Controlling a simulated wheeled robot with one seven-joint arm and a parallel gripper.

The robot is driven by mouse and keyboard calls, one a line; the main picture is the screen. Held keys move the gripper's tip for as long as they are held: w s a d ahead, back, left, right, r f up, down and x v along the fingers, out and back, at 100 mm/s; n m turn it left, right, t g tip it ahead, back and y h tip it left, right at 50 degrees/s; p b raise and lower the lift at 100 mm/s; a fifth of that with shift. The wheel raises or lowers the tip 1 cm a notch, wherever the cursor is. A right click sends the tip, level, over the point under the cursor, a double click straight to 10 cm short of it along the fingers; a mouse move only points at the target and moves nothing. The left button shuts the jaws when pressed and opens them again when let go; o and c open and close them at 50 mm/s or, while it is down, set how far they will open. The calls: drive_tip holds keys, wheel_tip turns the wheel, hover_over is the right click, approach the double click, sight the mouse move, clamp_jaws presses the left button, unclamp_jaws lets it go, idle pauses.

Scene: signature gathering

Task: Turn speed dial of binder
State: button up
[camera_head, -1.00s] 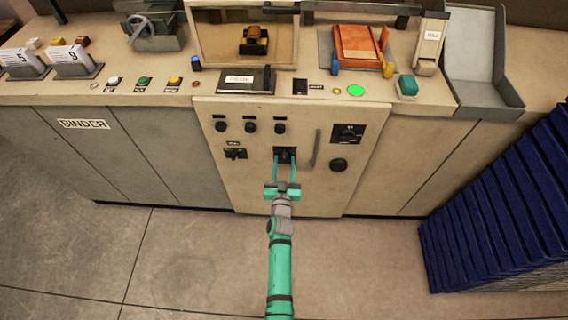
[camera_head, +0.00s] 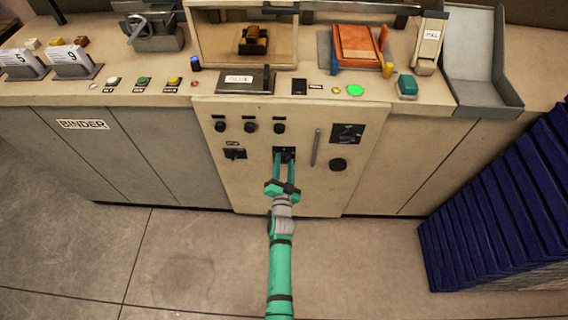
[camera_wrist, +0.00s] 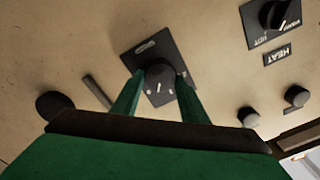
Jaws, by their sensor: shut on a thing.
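The binder (camera_head: 209,130) is a cream and grey machine with a control panel on its front. A black dial (camera_head: 284,153) on a dark square plate sits in the middle of this panel. It also shows in the wrist view (camera_wrist: 160,87) with a pale pointer line; its plate lettering is too small to read. My gripper (camera_head: 284,158) reaches straight in from the front, and its two green fingers are shut on this dial, one on each side. In the wrist view the fingers flank the dial, and the panel appears turned nearly upside down.
A heat dial (camera_wrist: 274,15) sits beside the held dial. Several small black knobs (camera_head: 250,127) stand above it. A slim handle (camera_head: 315,148) and a round black knob (camera_head: 338,165) are to the right. Blue stacked boards (camera_head: 490,210) stand at right; the floor is clear.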

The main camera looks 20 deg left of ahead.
drive_tip(key=shift+f+m, duration=0.1)
drive_tip(key=shift+m, duration=2.2)
drive_tip(key=shift+d, duration=0.1)
drive_tip(key=o, duration=1)
drive_tip(key=v, duration=1)
drive_tip(key=shift+s+d, duration=0.1)
drive_tip(key=shift+s, duration=0.3)
